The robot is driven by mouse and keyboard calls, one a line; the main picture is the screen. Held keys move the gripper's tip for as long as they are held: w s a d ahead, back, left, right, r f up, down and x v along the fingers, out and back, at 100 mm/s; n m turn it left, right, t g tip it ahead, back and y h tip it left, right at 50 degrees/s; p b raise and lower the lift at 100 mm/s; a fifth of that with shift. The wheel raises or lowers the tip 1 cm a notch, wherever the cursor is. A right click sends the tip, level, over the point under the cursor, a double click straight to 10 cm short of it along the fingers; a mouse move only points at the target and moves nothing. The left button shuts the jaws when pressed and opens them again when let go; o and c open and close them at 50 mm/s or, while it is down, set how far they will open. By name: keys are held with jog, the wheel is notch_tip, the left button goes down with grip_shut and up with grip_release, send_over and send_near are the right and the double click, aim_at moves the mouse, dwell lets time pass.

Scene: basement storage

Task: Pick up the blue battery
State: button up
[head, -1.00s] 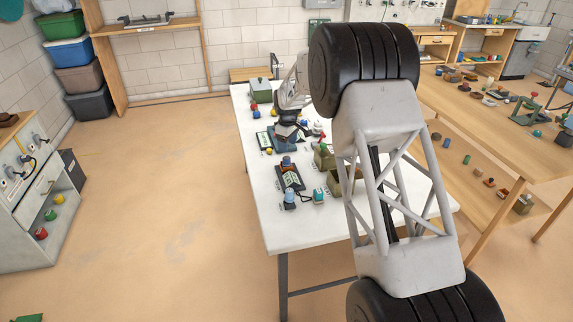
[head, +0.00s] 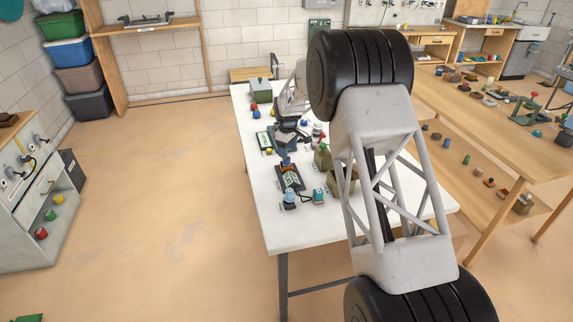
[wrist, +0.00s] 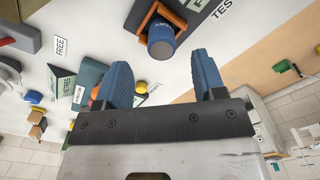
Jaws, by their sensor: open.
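The blue battery (wrist: 161,38) is a dark blue cylinder with white lettering. It rests in an orange cradle (wrist: 173,16) on a board labelled TEST at the top of the wrist view. In the head view the cradle (head: 288,164) is small, near the middle of the white table. My gripper (wrist: 160,70) is open, with its two blue fingers apart and nothing held. The battery appears in line with the gap between the fingers, beyond their tips. Its exact distance from them is hard to tell. In the head view my gripper (head: 290,139) is over the table, just behind the cradle.
The white table (head: 290,234) is crowded with small items. A light blue-topped object (head: 290,195) and a teal one (head: 319,195) stand in front of the cradle. An olive box (head: 323,156) is to its right. The table's front left is clear.

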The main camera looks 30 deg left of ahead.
jog(key=shift+a+f, duration=0.2)
jog(key=shift+f, duration=2.35)
jog(key=c, duration=1.1)
jog(key=shift+o, duration=0.2)
jog(key=shift+r, duration=0.2)
jog(key=shift+r, duration=4.85)
jog(key=shift+d, duration=0.15)
